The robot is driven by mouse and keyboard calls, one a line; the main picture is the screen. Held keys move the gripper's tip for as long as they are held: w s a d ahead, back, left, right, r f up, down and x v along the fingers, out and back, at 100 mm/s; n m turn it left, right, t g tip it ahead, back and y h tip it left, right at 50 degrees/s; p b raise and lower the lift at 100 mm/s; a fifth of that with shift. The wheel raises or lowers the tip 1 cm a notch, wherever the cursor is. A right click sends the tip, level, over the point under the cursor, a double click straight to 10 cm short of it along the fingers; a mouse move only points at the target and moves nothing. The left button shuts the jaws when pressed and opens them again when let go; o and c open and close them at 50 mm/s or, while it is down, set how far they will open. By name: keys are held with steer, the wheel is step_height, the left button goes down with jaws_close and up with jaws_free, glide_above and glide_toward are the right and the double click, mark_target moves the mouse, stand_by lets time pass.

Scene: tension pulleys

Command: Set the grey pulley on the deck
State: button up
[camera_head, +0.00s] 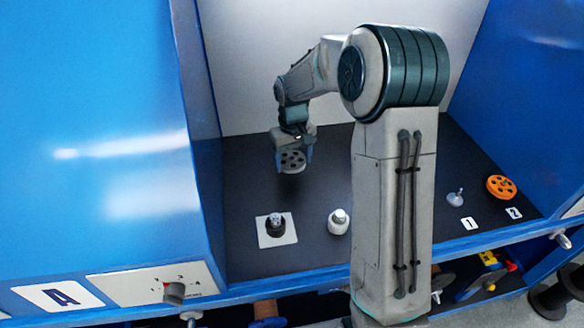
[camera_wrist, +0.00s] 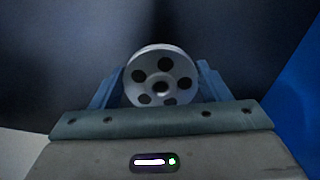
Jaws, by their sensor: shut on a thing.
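The grey pulley (camera_head: 292,161) is a round disc with several holes and a hole at its centre. My gripper (camera_head: 293,160) is shut on it and holds it in the air above the dark deck (camera_head: 260,185). In the wrist view the pulley (camera_wrist: 161,78) sits between the two blue fingers of my gripper (camera_wrist: 160,85), its holed face toward the camera. The lower edge of the pulley is hidden behind the gripper body in that view.
A black and grey part stands on a white square plate (camera_head: 288,238). A white knobbed part (camera_head: 338,222) stands to its right. An orange pulley (camera_head: 501,188) lies by label 2, and a small grey part (camera_head: 455,198) by label 1. Blue walls (camera_head: 110,130) flank the deck.

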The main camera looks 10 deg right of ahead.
mark_target(292, 179)
step_height(292, 179, down, 4)
steer(key=shift+a+f+p, duration=0.1)
steer(key=shift+p, duration=0.2)
steer(key=shift+f+b, duration=0.3)
steer(key=o, duration=1.3)
steer(key=shift+s+a+f, duration=0.1)
steer(key=shift+s+a, duration=0.05)
